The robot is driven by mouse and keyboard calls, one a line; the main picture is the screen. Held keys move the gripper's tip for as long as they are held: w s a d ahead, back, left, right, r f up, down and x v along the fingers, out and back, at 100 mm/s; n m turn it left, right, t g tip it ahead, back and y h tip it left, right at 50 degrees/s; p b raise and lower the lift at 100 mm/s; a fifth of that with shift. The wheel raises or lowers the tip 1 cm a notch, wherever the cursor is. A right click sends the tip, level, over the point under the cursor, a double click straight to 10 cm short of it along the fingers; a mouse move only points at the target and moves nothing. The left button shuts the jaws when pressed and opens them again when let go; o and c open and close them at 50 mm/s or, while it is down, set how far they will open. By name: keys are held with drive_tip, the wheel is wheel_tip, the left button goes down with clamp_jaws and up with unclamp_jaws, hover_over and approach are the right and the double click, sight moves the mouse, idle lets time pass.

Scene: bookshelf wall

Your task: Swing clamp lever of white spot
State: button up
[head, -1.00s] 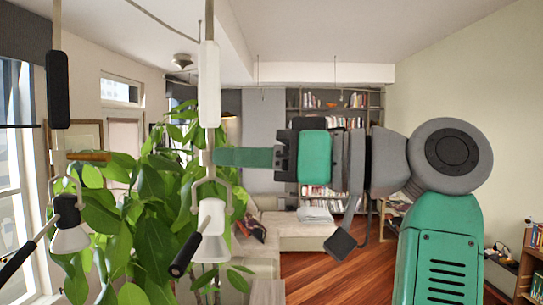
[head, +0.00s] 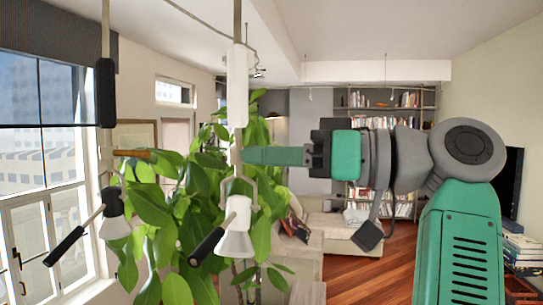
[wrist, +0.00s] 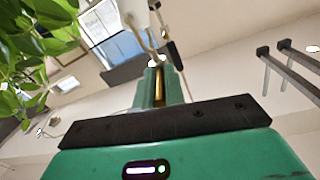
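The white spot (head: 236,228) hangs in a fork at the bottom of a pole with a white sleeve (head: 237,85). Its black handle (head: 207,246) points down and left. My gripper (head: 246,156) reaches in from the right, its green fingertips at the pole above the fork. The fingers hide the white spot's clamp lever in the head view. In the wrist view, the brass-coloured clamp lever (wrist: 159,87) lies lengthwise between the fingers and fills the narrow gap, so the gripper looks shut on it.
A black spot (head: 113,203) hangs on a second pole at left, with a black sleeve (head: 106,92) and a brown clamp lever (head: 136,153) pointing right. A leafy plant (head: 195,200) stands behind both poles. Windows are at far left, and bookshelves (head: 385,110) are behind my arm.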

drive_tip(key=o, duration=0.4)
drive_tip(key=shift+a, duration=0.1)
drive_tip(key=shift+o, duration=0.2)
drive_tip(key=b+v, duration=0.1)
drive_tip(key=v, duration=0.7)
drive_tip(key=shift+b, duration=0.4)
